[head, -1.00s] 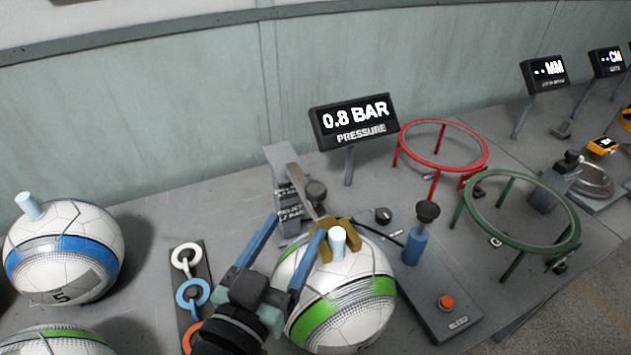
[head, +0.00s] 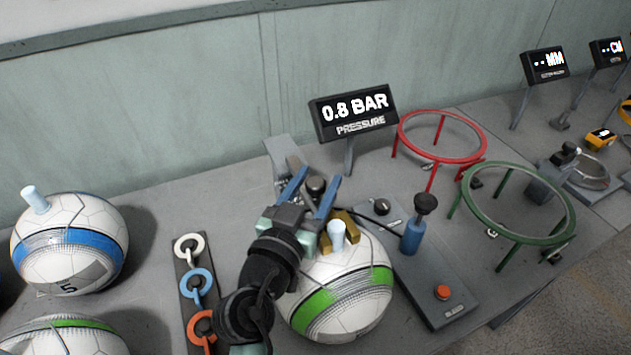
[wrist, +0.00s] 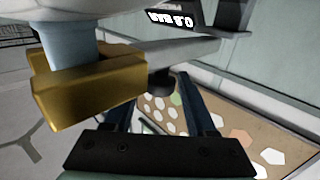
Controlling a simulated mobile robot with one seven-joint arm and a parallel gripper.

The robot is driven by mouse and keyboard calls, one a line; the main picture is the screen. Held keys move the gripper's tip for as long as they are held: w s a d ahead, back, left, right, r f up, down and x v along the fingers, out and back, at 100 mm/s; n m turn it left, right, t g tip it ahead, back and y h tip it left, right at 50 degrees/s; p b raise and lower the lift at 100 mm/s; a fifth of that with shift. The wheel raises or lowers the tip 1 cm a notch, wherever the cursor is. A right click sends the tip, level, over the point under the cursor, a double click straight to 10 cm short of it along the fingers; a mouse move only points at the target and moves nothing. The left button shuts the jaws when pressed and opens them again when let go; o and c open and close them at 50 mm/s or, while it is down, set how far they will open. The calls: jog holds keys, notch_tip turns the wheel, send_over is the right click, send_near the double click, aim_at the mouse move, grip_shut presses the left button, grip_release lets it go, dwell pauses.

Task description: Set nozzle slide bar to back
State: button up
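The nozzle slide bar's black knob (head: 316,186) stands on a grey bar behind the white and green ball (head: 345,298). A brass fork (head: 349,222) at the bar's near end sits around or beside a light blue cylinder (head: 337,236) on top of the ball; I cannot tell which. My gripper (head: 320,176) is open, with its two blue fingers reaching to either side of the knob. In the wrist view the dark knob (wrist: 161,82) shows between the spread fingers, with the brass fork (wrist: 88,88) close at the left. Whether a finger touches the knob is unclear.
A pressure display (head: 353,113) reading 0.8 BAR stands behind. A blue cylinder with a black knob (head: 412,235) and a panel with a red button (head: 443,292) are at the right. Red (head: 442,135) and green (head: 518,203) ring stands are farther right. Coloured rings (head: 187,248) lie left.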

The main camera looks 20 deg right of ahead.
grip_shut()
dwell(1.1)
